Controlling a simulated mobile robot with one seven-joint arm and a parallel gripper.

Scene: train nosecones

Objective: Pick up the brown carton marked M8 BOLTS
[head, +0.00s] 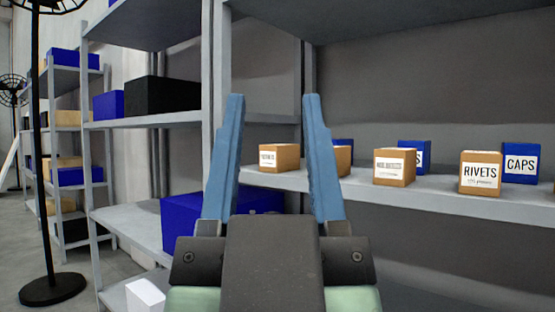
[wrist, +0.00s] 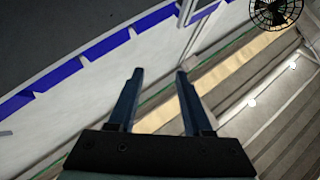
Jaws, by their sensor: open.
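Several brown cartons stand on the right shelf in the head view. The leftmost carton (head: 290,157) shows between my fingers, with a white label too small to read surely. Another carton (head: 345,161) is partly hidden behind my right finger. A third carton (head: 411,167) has a label I cannot read surely. The carton at the right (head: 482,157) reads RIVETS. I cannot tell which is marked M8 BOLTS. My gripper (head: 273,97) is open and empty, in front of the shelf. In the wrist view my gripper (wrist: 159,71) has nothing between its fingers, and no carton shows.
Blue boxes stand behind the cartons, one reading CAPS (head: 521,162). The grey shelf board (head: 450,198) has an upper board above it. A grey upright (head: 221,60) stands left of the cartons. A large blue bin (head: 180,228) sits lower left. A black fan stand (head: 50,290) is at far left.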

